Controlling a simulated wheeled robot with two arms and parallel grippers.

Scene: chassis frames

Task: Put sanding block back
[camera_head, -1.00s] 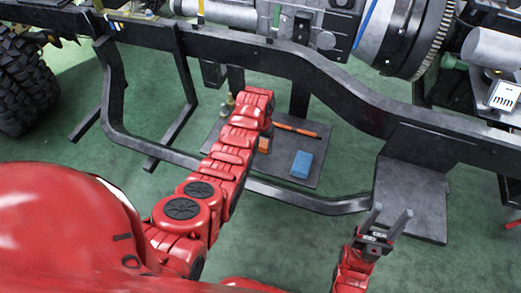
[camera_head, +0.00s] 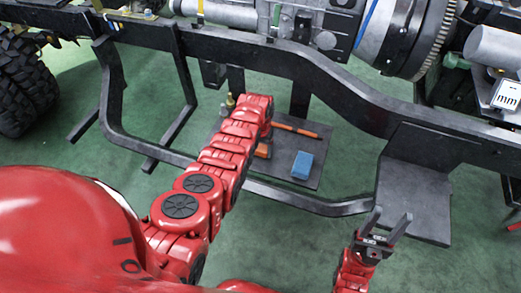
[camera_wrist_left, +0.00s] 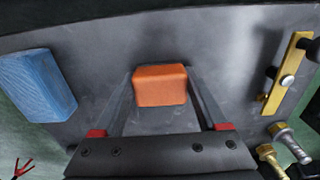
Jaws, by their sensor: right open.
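An orange block (camera_wrist_left: 160,86) lies on a dark grey board (camera_head: 308,181). In the head view the orange block (camera_head: 263,151) is partly hidden by my left arm. My left gripper (camera_wrist_left: 160,98) reaches down at it, with one finger on each side of the block. The fingers look spread; whether they touch the block's sides is hard to tell. A blue block (camera_head: 302,165) lies on the board to the right of the orange one; it also shows at the left of the left wrist view (camera_wrist_left: 37,85). My right gripper (camera_head: 387,224) is open and empty, away from the board.
An orange-handled tool (camera_head: 297,131) lies at the board's back. A brass-coloured bar (camera_wrist_left: 288,75) and bolts (camera_wrist_left: 285,140) sit at the right of the left wrist view. The black chassis rail (camera_head: 300,206) crosses in front of the board.

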